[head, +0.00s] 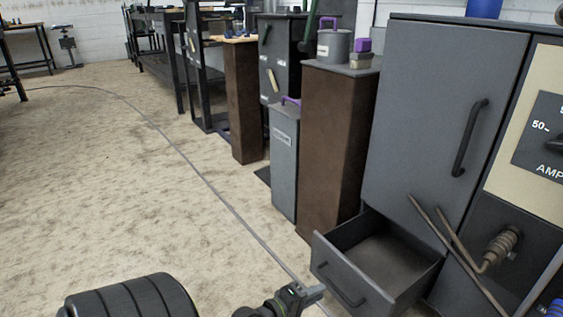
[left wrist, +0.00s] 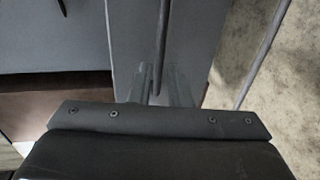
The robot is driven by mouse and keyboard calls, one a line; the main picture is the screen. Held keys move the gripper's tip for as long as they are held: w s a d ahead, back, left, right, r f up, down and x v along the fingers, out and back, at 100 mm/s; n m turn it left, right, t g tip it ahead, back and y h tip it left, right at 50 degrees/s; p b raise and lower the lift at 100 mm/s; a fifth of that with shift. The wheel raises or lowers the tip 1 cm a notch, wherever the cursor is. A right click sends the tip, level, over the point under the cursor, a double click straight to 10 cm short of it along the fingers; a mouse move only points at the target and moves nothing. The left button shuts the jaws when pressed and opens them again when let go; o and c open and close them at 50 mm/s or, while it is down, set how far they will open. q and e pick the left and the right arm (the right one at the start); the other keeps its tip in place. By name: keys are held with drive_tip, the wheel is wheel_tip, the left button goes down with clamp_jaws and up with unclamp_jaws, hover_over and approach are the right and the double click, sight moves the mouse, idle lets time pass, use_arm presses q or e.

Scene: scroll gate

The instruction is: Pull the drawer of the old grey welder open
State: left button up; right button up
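The old grey welder (head: 440,110) stands at the right with a tall panel and a black vertical handle. Its drawer (head: 335,268) at the bottom is pulled well out, and its empty inside shows. A dark bar handle (head: 341,286) is on the drawer front. My left gripper (head: 318,292) is just in front of that handle, low in the head view. In the left wrist view, two blurred fingers stand apart, with the handle bar (left wrist: 162,45) between them and gaps beside it. My left gripper looks open. My right gripper is not in view.
A brown pedestal (head: 335,150) and a narrow grey box (head: 284,165) stand beside the welder. Rod-like pieces (head: 450,240) lean before the welder's lower front. A cable (head: 205,180) runs over the floor. The floor at left is open.

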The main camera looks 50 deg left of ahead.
use_arm(q)
drive_tip(key=b+v, duration=0.1)
drive_tip(key=v, duration=0.9)
drive_tip(key=shift+s+b, duration=0.35)
drive_tip(key=shift+b, duration=0.05)
drive_tip(key=shift+a, duration=0.1)
